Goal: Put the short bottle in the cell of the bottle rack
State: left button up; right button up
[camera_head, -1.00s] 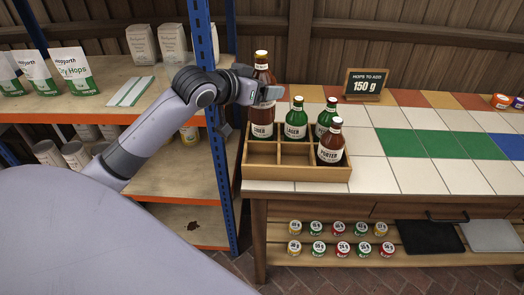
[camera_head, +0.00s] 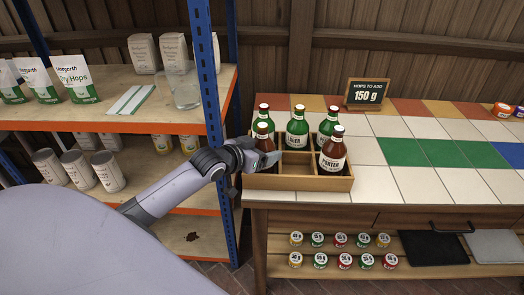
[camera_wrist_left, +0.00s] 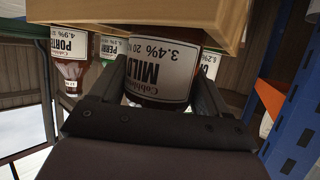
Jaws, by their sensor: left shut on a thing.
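The short bottle (camera_head: 262,131), brown with a label reading MILD in the left wrist view (camera_wrist_left: 158,72), stands about upright at the front left cell of the wooden bottle rack (camera_head: 300,184). My left gripper (camera_head: 264,160) is shut on it from the left. In the wrist view, which is upside down, the rack wall (camera_wrist_left: 130,12) covers the bottle's bottom end. I cannot tell whether its base touches the rack floor. My right gripper is not in view.
The front right cell holds the Porter bottle (camera_head: 332,152); the front middle cell looks empty. Green Lager (camera_head: 297,128) and other bottles fill the back row. A blue shelf post (camera_head: 212,100) stands close left of the rack.

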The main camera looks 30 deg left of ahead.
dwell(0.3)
pick_arm(q)
jog(key=o, duration=1.5)
jog(key=shift+f, duration=0.15)
jog(key=shift+r, duration=0.2)
jog(key=v, duration=1.2)
jog(key=s+d+f+g, duration=0.1)
jog(key=s+d+f, duration=0.6)
jog(key=f, duration=0.3)
jog(key=s+d+f+m+g, duration=0.1)
jog(key=s+d+f+g, duration=0.1)
jog(key=s+d+f, duration=0.6)
notch_tip(320, 180, down, 2)
jog(key=shift+d+f+h+p, duration=0.15)
jog(key=shift+d+h+p, duration=0.15)
jog(key=shift+h+p, duration=0.15)
